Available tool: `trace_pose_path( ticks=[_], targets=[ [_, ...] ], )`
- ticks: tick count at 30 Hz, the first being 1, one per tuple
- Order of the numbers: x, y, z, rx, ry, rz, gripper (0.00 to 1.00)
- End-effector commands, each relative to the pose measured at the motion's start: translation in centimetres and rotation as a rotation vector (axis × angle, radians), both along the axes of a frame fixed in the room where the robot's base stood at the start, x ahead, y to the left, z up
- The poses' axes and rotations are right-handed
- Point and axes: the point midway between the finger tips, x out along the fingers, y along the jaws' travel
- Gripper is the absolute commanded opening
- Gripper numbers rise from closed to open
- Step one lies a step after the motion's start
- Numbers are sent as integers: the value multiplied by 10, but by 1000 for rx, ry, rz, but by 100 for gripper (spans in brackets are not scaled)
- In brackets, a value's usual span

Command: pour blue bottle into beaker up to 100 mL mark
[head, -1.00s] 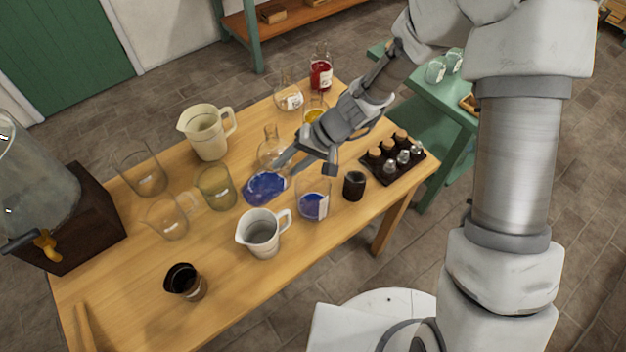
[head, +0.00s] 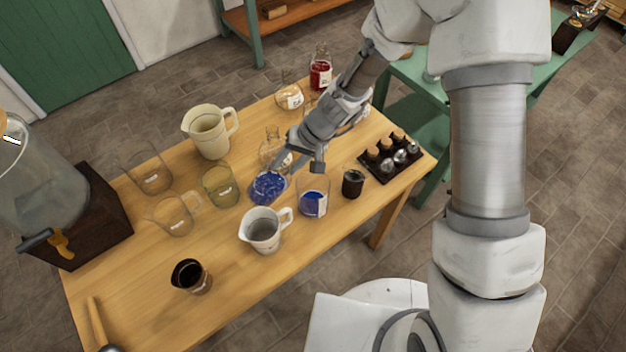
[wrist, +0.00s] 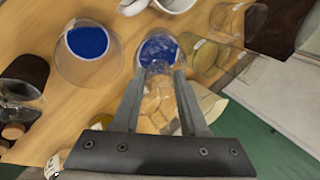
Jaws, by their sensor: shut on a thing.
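The blue bottle (head: 267,187) is clear glass with blue liquid, left of my gripper (head: 302,166) in the head view. In the wrist view its neck lies between the fingers of my gripper (wrist: 160,74), and its blue liquid (wrist: 158,50) shows beyond the fingertips. My gripper is shut on it. A clear glass beaker (head: 313,201) with a white label stands just right of the bottle and holds blue liquid low inside. It also shows in the wrist view (wrist: 88,44), apart from the bottle. I cannot read its marks.
A white jug (head: 263,232) stands in front of the bottle. A greenish beaker (head: 220,187) is to the left, an empty clear flask (head: 273,148) behind. A dark jar (head: 353,183) and a vial rack (head: 390,158) stand to the right.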

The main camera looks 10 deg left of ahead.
Motion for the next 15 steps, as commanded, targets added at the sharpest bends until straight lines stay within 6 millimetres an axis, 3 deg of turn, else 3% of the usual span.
trace_pose_path(
  ticks=[15],
  targets=[
    [0,5,4,-47,-6,1,0]
  ],
)
